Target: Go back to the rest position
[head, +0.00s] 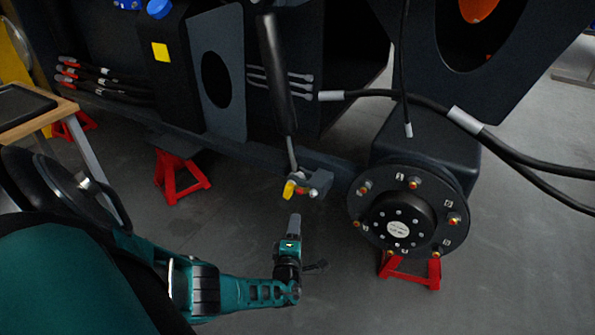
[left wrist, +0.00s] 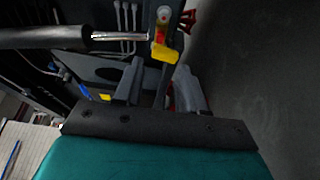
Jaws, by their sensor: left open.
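My left gripper (head: 293,226) is at the end of the teal arm that comes in from the left, pointing up toward the chassis. It stands just below a yellow-capped part (head: 289,190) at the lower end of a black cylinder (head: 274,75), and looks apart from it. In the left wrist view the two grey fingers (left wrist: 160,88) are spread, with nothing seen held between them. The yellow part (left wrist: 164,52) and its metal rod show just beyond the fingertips. My right gripper is not in view.
The dark chassis (head: 225,145) fills the back. A wheel hub (head: 405,215) sits to the right of the gripper, above a red stand (head: 410,268). Another red stand (head: 181,178) is at left. Black hoses (head: 520,155) cross at right. A table (head: 25,110) stands far left. Grey floor is clear below.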

